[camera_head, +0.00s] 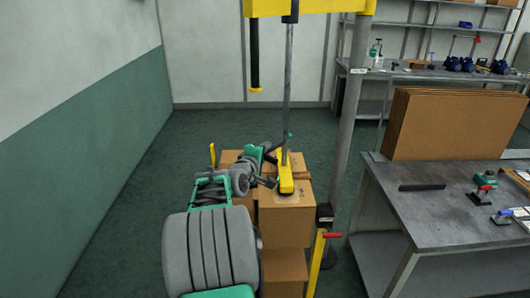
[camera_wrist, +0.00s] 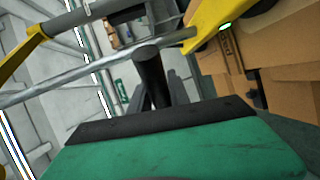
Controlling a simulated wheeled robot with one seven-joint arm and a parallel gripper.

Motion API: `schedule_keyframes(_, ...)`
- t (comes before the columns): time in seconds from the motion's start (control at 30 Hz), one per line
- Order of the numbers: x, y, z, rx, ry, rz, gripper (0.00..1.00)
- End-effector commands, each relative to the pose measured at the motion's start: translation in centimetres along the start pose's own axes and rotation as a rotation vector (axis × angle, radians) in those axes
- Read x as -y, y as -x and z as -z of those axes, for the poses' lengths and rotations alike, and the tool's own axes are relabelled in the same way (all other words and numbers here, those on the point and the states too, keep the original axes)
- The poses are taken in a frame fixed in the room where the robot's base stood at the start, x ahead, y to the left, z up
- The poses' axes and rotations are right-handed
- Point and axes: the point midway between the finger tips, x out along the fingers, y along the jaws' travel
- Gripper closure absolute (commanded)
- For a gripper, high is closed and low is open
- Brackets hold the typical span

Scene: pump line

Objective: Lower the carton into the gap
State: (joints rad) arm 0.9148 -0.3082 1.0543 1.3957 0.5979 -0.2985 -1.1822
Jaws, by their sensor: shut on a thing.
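A brown carton (camera_head: 287,226) hangs at or rests under the yellow suction head (camera_head: 286,178) of a lifter, whose grey tube (camera_head: 288,90) rises from it. My gripper (camera_head: 268,180) is beside the suction head, at the left of the tube. In the wrist view my gripper (camera_wrist: 155,88) is shut on the black grip of the lifter's handle (camera_wrist: 149,66). Other cartons (camera_head: 232,157) stand behind and left of the carton, and one more (camera_head: 284,268) shows below it. The gap is not clearly visible; my arm and the carton hide much of the stack.
A grey post (camera_head: 350,130) stands right of the stack, with a yellow stand with a red handle (camera_head: 320,245) near it. A workbench (camera_head: 440,215) with flat cardboard (camera_head: 445,125) is at the right. The floor at the left (camera_head: 130,180) is clear.

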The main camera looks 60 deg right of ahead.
Motion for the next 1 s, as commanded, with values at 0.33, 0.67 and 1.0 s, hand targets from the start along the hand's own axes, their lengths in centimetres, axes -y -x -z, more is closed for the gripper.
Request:
schedule_keyframes(0.33, 0.3, 0.0, 0.0, 0.000, 0.001, 0.006, 1.00)
schedule_keyframes(0.67, 1.5, -0.2, -0.1, 0.001, 0.001, 0.008, 1.00)
schedule_keyframes(1.0, 5.7, -0.9, -0.4, 0.002, 0.002, 0.011, 1.00)
